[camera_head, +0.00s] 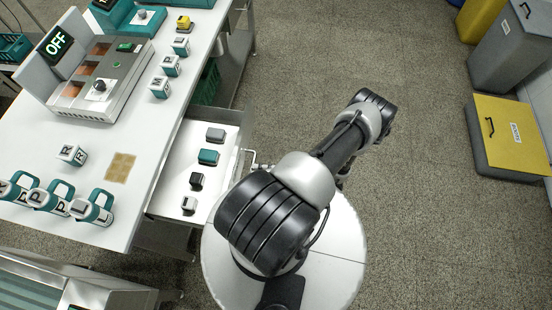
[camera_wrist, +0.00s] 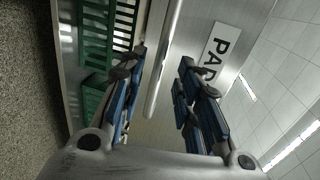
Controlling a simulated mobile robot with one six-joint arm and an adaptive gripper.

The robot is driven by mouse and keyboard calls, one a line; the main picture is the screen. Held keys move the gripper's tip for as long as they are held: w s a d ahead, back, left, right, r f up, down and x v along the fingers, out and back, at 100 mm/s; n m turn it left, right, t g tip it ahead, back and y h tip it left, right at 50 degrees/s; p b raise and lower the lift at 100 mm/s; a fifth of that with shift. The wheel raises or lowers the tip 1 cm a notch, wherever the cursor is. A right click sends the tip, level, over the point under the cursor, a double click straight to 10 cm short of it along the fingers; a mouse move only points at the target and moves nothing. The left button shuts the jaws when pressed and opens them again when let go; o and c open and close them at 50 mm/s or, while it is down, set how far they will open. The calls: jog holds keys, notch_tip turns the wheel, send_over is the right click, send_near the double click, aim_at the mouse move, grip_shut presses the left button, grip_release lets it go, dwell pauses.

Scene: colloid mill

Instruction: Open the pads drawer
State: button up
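The pads drawer (camera_head: 165,192) is pulled out from under the left table, with its white floor showing. Inside lie a grey pad (camera_head: 215,135), a teal pad (camera_head: 208,157), a black pad (camera_head: 196,181) and another grey pad (camera_head: 189,205). In the wrist view, the drawer front carries a white label (camera_wrist: 218,52) reading "PAD", its end hidden by a finger. A metal bar handle (camera_wrist: 164,55) runs between the fingers. My gripper (camera_wrist: 162,64) is open around the handle, with gaps showing on both sides. In the head view my arm mostly hides the gripper.
The table (camera_head: 140,150) holds a machine with an "OFF" display (camera_head: 57,43), lettered cubes and teal-handled mugs. A green crate (camera_wrist: 95,60) is beyond the handle in the wrist view. Grey and yellow bins (camera_head: 510,135) stand at the right. The floor between is clear.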

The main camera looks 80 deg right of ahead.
jog(key=v, duration=0.7)
jog(key=shift+s, duration=0.35)
jog(key=shift+r, duration=0.1)
